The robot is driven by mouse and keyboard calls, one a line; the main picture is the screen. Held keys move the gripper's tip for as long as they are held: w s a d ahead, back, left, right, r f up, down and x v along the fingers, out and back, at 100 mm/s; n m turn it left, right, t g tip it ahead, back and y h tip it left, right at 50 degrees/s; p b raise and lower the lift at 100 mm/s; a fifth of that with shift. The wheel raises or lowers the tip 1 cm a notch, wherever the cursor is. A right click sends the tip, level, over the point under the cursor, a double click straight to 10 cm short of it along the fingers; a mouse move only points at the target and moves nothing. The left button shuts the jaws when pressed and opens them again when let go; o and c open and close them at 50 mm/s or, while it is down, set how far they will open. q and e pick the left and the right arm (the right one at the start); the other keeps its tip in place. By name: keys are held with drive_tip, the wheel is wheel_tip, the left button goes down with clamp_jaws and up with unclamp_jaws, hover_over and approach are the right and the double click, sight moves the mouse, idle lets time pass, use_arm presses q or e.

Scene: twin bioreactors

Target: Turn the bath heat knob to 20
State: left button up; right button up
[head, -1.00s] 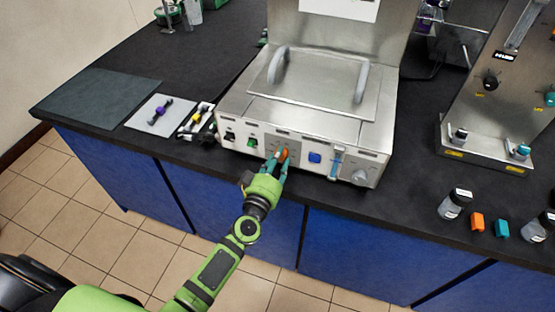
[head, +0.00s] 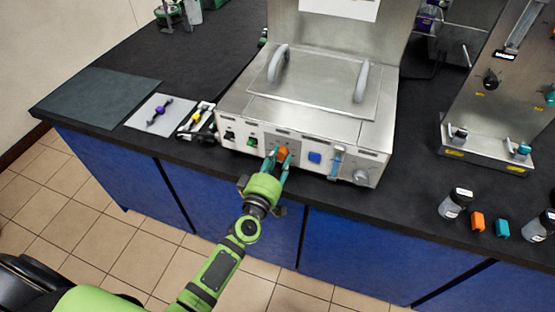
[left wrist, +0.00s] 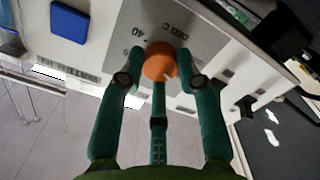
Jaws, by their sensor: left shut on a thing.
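The orange bath heat knob (head: 283,154) is on the front panel of the steel water bath (head: 300,120). In the left wrist view the knob (left wrist: 160,62) sits on a grey dial plate (left wrist: 190,30) marked "DEG C", with "40" readable beside it. The other numbers are too covered or blurred to read. My left gripper (head: 278,160) is at the panel, shut on the knob. Its teal fingers (left wrist: 160,70) hold the knob from both sides in the left wrist view. A pale mark shows on the knob's face. My right gripper is not in view.
A blue square button (head: 315,157) and a grey knob (head: 361,176) are to the right on the same panel. Black and green switches (head: 252,142) are to the left. Small bottles (head: 456,203) and orange and teal blocks stand on the black counter at right.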

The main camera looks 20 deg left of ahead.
use_arm(q)
drive_tip(key=shift+w+a+r, duration=0.1)
drive_tip(key=shift+r, duration=0.15)
drive_tip(key=o, duration=0.9)
drive_tip(key=shift+o, duration=1.2)
drive_tip(key=shift+f, duration=0.15)
drive_tip(key=shift+s+f, duration=0.15)
drive_tip(key=shift+s, duration=0.45)
drive_tip(key=s, duration=1.1)
drive_tip(key=shift+a, duration=0.2)
drive_tip(key=shift+w, duration=0.1)
